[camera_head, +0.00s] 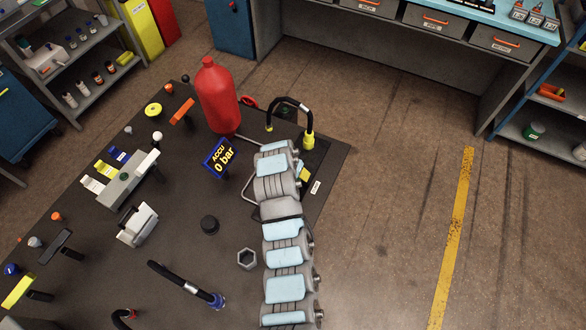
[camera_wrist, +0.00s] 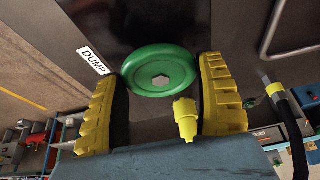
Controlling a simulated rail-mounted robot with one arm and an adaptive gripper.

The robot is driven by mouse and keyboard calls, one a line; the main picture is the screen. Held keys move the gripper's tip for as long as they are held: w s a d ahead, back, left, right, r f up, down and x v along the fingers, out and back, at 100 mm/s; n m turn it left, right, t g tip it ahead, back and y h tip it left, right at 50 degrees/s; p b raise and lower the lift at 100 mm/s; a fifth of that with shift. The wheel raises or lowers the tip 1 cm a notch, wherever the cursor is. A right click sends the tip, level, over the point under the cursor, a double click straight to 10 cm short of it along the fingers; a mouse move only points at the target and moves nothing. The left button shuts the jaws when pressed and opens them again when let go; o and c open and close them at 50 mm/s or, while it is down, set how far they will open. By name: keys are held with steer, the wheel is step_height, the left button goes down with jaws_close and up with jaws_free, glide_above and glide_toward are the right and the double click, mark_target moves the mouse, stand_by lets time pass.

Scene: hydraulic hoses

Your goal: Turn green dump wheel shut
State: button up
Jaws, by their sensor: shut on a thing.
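The green dump wheel (camera_wrist: 143,70) shows in the wrist view as a round green ring with a six-sided hub. It lies between the yellow-padded fingers of my gripper (camera_wrist: 164,68), one finger at its left rim and one at its right. The gripper is shut on the wheel. A white DUMP label (camera_wrist: 93,61) is to the left of the wheel, and it also shows in the head view (camera_head: 316,187). In the head view my arm hides most of the wheel and the gripper. The wheel's turning position cannot be told.
A black hose (camera_head: 292,101) with a yellow fitting (camera_head: 308,141) arches just beyond my gripper. A red accumulator (camera_head: 217,95) and a display reading ACCU 0 bar (camera_head: 221,158) stand to the left on the dark bench (camera_head: 190,240). The floor at right is clear.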

steer(key=n+y, duration=0.1)
steer(key=n, duration=0.3)
steer(key=shift+d+f+n+t+y, duration=0.1)
steer(key=shift+d+n+t+y, duration=0.1)
steer(key=shift+n+t+y, duration=0.15)
steer(key=shift+n+y+b, duration=0.85)
steer(key=shift+n+b, duration=0.05)
steer(key=shift+n, duration=1.35)
steer(key=o, duration=1.2)
steer(key=shift+c, duration=0.2)
steer(key=shift+s+r, duration=0.1)
steer(key=shift+r, duration=0.45)
steer(key=v, duration=1.1)
